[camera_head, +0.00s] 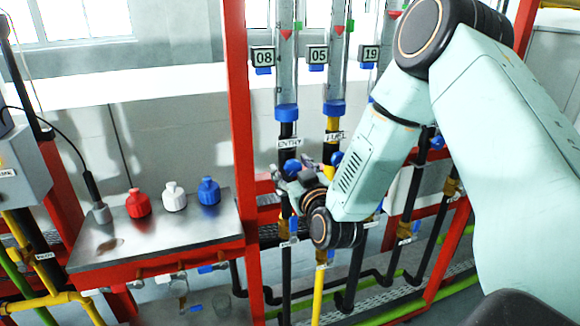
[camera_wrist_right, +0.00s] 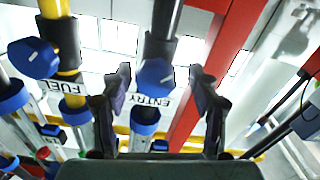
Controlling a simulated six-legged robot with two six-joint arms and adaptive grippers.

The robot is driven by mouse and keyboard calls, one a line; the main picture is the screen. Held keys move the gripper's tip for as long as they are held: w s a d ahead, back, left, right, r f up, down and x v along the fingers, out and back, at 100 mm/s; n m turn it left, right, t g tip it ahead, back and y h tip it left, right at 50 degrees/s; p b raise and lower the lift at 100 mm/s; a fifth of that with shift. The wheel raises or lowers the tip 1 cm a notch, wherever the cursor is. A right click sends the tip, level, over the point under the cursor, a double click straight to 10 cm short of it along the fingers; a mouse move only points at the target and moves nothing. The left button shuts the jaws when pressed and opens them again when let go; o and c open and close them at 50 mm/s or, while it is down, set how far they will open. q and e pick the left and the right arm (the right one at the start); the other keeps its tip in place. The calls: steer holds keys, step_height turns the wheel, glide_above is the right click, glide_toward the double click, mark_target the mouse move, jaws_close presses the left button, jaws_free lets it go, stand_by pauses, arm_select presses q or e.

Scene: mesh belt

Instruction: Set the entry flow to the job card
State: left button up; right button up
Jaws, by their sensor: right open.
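A red pointed marker shows high in the tube. The blue entry knob (camera_wrist_right: 152,77) shows in the right wrist view between the fingers of my right gripper (camera_wrist_right: 162,98); contact cannot be told. My right gripper (camera_head: 300,176) is open, in front of the entry line and partly hidden by its own wrist. The FUEL knob (camera_wrist_right: 35,58) is beside it. I cannot make out a job card. My left gripper is not in view.
The fuel tube (camera_head: 335,75) with an "05" tag (camera_head: 318,55) and a third tag "19" (camera_head: 371,54) are close on the right. A metal shelf (camera_head: 150,240) at left holds red, white and blue bottles. The red post (camera_head: 237,110) stands just left of the entry line.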

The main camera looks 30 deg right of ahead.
steer(key=shift+s+d+r, duration=0.2)
steer(key=shift+s+d, duration=0.1)
steer(key=shift+d, duration=0.1)
steer(key=shift+w+a+f, duration=0.1)
steer(key=shift+w+a, duration=0.15)
steer(key=shift+w, duration=0.05)
steer(key=shift+c, duration=0.7)
steer(key=shift+w+a+f, duration=0.1)
steer(key=shift+w+a, duration=0.05)
steer(key=shift+w, duration=0.1)
steer(key=c, duration=0.3)
steer(key=shift+s+d, duration=0.3)
steer(key=c, duration=0.5)
steer(key=shift+w+a, duration=0.1)
steer(key=shift+a, duration=0.1)
steer(key=shift+c, duration=1.2)
steer(key=shift+d+m+b, duration=0.15)
steer(key=shift+m+b, duration=0.25)
steer(key=shift+m, duration=0.3)
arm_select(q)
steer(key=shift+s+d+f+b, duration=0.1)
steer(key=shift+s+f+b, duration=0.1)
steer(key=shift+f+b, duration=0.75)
arm_select(e)
steer(key=m, duration=0.3)
steer(key=shift+m, duration=0.4)
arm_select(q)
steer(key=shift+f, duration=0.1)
arm_select(e)
steer(key=o, duration=1.2)
